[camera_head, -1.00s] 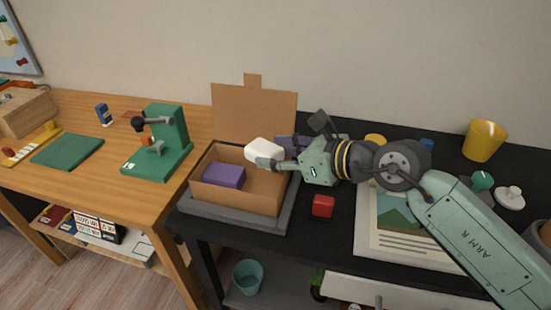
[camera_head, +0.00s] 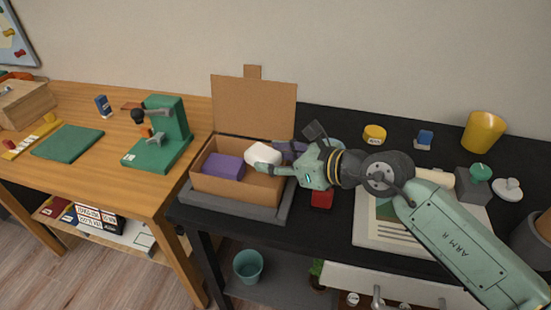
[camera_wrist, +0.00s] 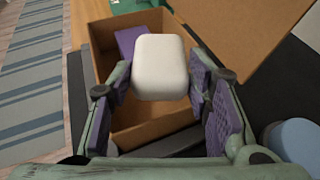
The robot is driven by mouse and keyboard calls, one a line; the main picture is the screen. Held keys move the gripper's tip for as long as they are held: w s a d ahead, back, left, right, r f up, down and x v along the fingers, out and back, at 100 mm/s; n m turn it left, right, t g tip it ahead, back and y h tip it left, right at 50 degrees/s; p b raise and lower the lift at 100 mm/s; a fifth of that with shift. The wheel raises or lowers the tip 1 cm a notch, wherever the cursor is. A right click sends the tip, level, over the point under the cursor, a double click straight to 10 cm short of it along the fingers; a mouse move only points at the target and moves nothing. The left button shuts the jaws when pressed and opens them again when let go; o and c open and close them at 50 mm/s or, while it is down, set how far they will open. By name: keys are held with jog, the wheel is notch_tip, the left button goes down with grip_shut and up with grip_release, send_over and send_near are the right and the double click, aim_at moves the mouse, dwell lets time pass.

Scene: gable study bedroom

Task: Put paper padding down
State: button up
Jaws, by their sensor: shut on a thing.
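The paper padding (camera_head: 262,153) is a white, rounded block. My gripper (camera_head: 270,160) is shut on it and holds it over the right part of the open cardboard box (camera_head: 237,190). The padding also shows in the wrist view (camera_wrist: 161,66), between my gripper's purple-padded fingers (camera_wrist: 161,82). A purple block (camera_head: 222,166) lies in the left part of the box, and part of it shows in the wrist view (camera_wrist: 128,40). The padding hides some of the box floor. I cannot tell whether the padding touches the box.
The box stands on a grey tray (camera_head: 235,211) on the black table, with its lid (camera_head: 254,107) raised at the back. A red cube (camera_head: 321,199) is right of the tray, below my gripper. A green stand (camera_head: 165,130) is on the wooden desk at left.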

jog(key=shift+f+b, duration=0.35)
jog(key=shift+b, duration=0.15)
jog(key=o, duration=0.9)
jog(key=shift+o, duration=0.2)
jog(key=shift+r, duration=0.1)
jog(key=shift+r+p, duration=0.45)
jog(key=shift+p, duration=0.4)
jog(key=b+v, duration=0.3)
jog(key=v, duration=0.9)
jog(key=shift+r, duration=0.15)
